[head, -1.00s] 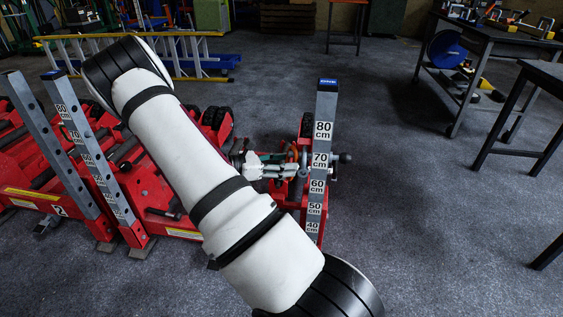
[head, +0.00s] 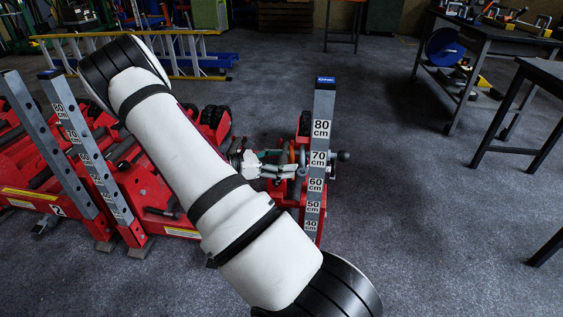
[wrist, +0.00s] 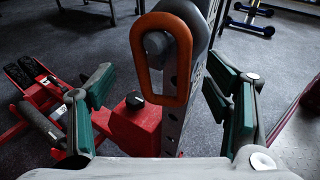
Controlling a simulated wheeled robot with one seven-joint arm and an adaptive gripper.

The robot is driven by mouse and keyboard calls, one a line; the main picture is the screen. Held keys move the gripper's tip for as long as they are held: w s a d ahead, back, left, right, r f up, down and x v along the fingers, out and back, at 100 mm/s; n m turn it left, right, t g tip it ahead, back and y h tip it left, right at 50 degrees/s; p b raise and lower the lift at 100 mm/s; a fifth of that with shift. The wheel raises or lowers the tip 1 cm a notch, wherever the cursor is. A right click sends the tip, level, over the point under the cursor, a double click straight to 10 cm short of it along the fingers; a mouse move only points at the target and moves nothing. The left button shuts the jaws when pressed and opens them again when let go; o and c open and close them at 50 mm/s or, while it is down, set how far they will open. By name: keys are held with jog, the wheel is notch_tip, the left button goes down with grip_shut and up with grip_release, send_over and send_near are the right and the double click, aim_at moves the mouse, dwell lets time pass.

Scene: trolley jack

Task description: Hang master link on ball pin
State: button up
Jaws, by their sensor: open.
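The orange master link (wrist: 137,75) is a long oval ring, upright in the wrist view. The grey round end of the ball pin (wrist: 157,43) shows inside its upper part, and the ring appears to hang around it; contact at the top is not clear. My gripper (wrist: 160,84) is open, with one green-padded finger on each side of the link and clear of it. In the head view my gripper (head: 281,166) is left of the upright post, and the link (head: 292,152) is a small orange patch between them, partly hidden.
The grey post (head: 317,185) with height labels stands on a red jack, and a ball-ended part (head: 343,156) sticks out on its right. More red jacks (head: 160,195) stand to the left. The floor right of the post is clear up to a dark workbench (head: 490,48).

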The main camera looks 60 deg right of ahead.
jog(key=v, duration=1.2)
